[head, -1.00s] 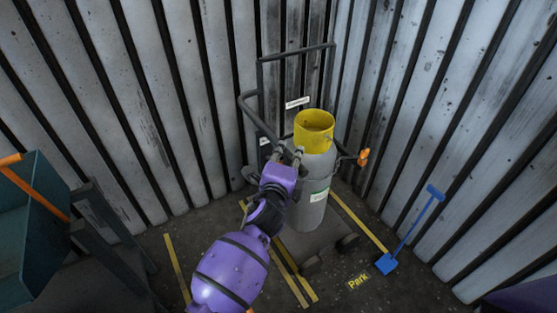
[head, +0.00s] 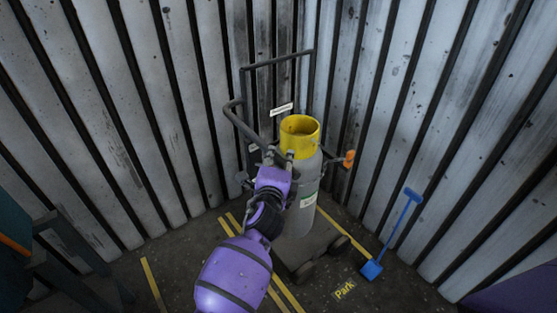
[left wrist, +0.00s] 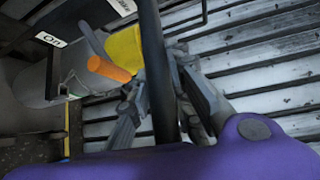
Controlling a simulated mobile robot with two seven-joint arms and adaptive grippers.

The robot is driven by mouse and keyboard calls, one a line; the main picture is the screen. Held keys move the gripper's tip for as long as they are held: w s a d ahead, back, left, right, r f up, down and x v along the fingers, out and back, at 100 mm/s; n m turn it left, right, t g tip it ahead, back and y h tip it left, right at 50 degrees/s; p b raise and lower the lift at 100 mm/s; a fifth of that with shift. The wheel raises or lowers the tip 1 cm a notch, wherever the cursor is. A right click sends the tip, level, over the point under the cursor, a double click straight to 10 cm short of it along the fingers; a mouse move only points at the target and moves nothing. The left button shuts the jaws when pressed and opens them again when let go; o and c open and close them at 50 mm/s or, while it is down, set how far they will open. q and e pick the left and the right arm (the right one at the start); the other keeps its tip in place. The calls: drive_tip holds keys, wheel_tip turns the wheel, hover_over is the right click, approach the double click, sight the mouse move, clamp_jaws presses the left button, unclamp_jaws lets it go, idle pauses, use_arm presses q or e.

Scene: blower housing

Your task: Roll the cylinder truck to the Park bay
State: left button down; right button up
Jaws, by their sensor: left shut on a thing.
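The cylinder truck is a dark tubular frame (head: 313,85) with a low dark base plate (head: 322,238) and wheels, standing upright near the wall corner. It carries a grey cylinder (head: 296,208) with a yellow collar (head: 300,135). The Park bay shows as yellow floor lines (head: 345,237) and a "Park" label (head: 344,290). The truck's base lies between the lines, behind the label. My left gripper (head: 278,157) is shut on the truck's dark handle bar; the left wrist view shows the bar (left wrist: 157,65) between its fingers. My right gripper is out of view.
A blue shovel (head: 372,269) leans on the right wall beside the label. Corrugated walls (head: 120,110) close in behind and right of the truck. A dark stand (head: 70,265) and a teal bin edge (head: 12,225) are at left. Another yellow line (head: 153,285) marks the floor there.

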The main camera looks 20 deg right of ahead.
use_arm(q)
drive_tip(key=c, duration=2)
unclamp_jaws()
drive_tip(key=shift+d+r, duration=0.15)
drive_tip(key=o, duration=0.4)
drive_tip(key=shift+d, duration=0.1)
drive_tip(key=shift+o, duration=0.2)
drive_tip(key=shift+s+a, duration=0.1)
drive_tip(key=shift+a, duration=0.1)
drive_tip(key=v, duration=1.1)
drive_tip(key=shift+s+a, duration=0.15)
drive_tip(key=shift+s, duration=0.15)
